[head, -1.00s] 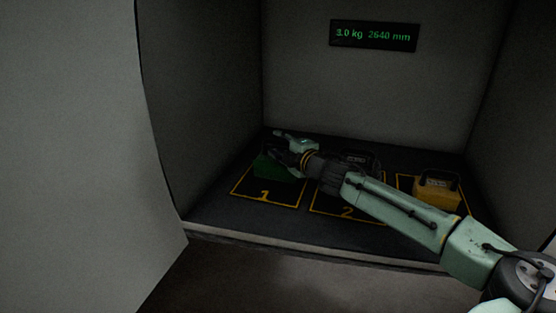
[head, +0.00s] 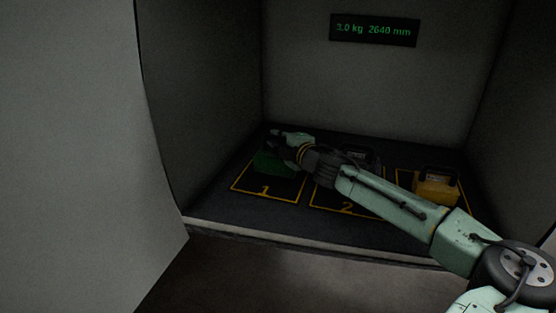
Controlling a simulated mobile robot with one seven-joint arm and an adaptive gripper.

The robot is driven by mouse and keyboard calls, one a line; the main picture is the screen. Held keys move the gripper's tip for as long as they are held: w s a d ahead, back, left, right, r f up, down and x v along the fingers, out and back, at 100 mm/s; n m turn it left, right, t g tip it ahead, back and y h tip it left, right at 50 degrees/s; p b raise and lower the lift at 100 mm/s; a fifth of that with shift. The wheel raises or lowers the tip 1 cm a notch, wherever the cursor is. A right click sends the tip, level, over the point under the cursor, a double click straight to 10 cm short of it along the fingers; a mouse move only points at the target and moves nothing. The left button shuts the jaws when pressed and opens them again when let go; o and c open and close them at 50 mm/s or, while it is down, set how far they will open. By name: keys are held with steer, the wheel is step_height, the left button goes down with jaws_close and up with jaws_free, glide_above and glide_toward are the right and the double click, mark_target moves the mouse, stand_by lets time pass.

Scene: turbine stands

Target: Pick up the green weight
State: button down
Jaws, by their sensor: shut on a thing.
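The green weight (head: 274,164) is a dark green block at the back of the square marked 1, on the dark floor of the recess. My gripper (head: 277,146) is at the top of the green weight and is shut on it. The fingers are dark and small, and my wrist partly hides the weight's handle and right side. I cannot tell whether the weight is clear of the floor.
A dark grey weight (head: 358,158) stands behind my arm at square 2. A yellow weight (head: 437,187) with a dark handle stands at the right. Walls enclose the recess, with a lip (head: 310,246) in front. A display (head: 374,31) reads 3.0 kg 2640 mm.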

stand_by(0.4)
steer(key=shift+r, duration=0.15)
steer(key=shift+r+b, duration=0.55)
steer(key=shift+r, duration=1.1)
steer(key=s+d+r+b, duration=0.1)
steer(key=s+b, duration=0.3)
steer(key=s, duration=1.2)
steer(key=shift+d+r, duration=0.3)
steer(key=shift+d, duration=0.1)
steer(key=shift+w, duration=0.1)
steer(key=c, duration=2.1)
jaws_free()
jaws_close()
